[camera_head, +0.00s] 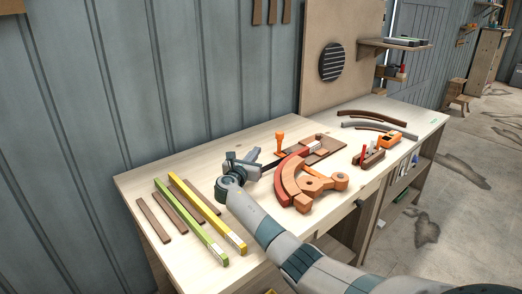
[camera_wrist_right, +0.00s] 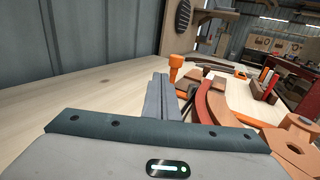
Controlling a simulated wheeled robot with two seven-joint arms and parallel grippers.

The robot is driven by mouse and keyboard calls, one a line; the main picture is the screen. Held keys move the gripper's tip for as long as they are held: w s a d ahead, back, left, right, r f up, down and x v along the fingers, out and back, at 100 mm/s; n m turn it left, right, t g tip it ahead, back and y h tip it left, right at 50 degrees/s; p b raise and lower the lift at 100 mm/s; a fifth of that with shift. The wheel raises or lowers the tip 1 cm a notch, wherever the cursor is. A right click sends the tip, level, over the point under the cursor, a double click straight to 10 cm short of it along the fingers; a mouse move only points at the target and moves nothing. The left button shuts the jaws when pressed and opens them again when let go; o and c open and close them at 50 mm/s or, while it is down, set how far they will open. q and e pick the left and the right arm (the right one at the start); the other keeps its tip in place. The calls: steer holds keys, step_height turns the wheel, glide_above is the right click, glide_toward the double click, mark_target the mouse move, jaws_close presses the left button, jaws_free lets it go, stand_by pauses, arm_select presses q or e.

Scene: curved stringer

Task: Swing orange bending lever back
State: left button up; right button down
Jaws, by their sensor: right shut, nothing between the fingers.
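The orange bending lever's upright handle (camera_head: 280,143) stands behind the bending jig on the workbench; its knob (camera_wrist_right: 176,62) shows just beyond my fingertips in the right wrist view. A dark bar (camera_wrist_right: 188,104) runs from near the handle toward the jig. My left gripper is out of view.
Green (camera_head: 190,220) and yellow (camera_head: 206,213) bars and brown strips lie on the bench at left. Curved strips (camera_head: 372,115), an orange tool (camera_head: 390,139) and a wooden holder (camera_head: 369,158) lie at right.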

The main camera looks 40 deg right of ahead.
steer(key=shift+s+a, duration=0.25)
steer(key=shift+a, duration=0.5)
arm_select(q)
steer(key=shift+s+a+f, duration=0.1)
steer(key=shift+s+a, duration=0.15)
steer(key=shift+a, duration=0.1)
arm_select(e)
steer(key=shift+s, duration=0.15)
